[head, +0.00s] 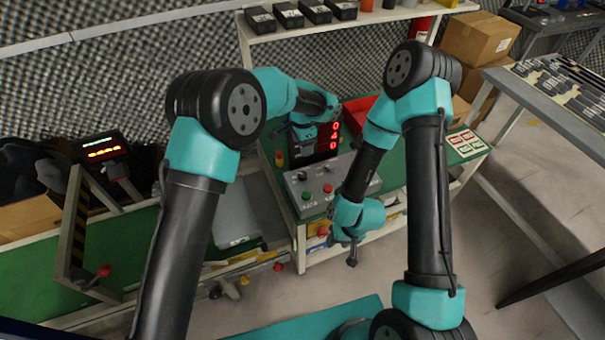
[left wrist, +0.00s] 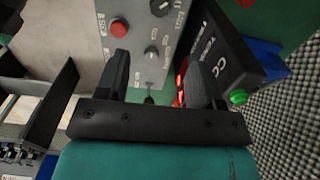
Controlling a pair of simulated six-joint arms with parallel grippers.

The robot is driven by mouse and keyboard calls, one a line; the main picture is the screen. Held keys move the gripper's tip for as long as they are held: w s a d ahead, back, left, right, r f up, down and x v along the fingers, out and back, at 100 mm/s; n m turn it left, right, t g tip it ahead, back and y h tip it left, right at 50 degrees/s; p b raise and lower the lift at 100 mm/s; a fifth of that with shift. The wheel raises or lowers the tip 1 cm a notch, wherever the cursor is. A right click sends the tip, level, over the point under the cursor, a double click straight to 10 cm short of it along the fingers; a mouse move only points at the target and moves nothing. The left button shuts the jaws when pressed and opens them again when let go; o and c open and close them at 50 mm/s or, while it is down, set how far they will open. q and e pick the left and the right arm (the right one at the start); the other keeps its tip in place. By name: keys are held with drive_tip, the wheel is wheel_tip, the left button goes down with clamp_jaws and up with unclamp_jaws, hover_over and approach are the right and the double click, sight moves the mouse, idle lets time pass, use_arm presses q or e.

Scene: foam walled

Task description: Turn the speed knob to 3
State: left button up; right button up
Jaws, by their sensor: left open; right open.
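A grey control panel (head: 338,178) stands on the green bench. It carries a black dial (head: 302,176), a small knob (head: 326,170), a red button (head: 328,188) and a green button (head: 306,196). The dial (left wrist: 160,7) shows at the top edge of the left wrist view, above the small knob (left wrist: 151,52). I cannot read which is labelled speed. My left gripper (left wrist: 155,72) is open, with the small knob seen between its fingers and nothing held. My right gripper (head: 352,252) is open and empty, in front of the bench and below the panel.
A black display (head: 333,130) with red digits stands behind the panel, close to the left gripper; it shows at the right finger in the left wrist view. A red bin (head: 359,108) lies behind. A shelf with black boxes (head: 316,11) is above. A side table stands right.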

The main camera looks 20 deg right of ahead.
sight(303, 174)
use_arm(q)
wheel_tip(303, 174, down, 16)
drive_tip(key=shift+r, duration=0.15)
idle(0.3)
drive_tip(key=c, duration=0.9)
drive_tip(key=shift+n, duration=0.5)
drive_tip(key=n, duration=0.3)
drive_tip(key=shift+n, duration=2.5)
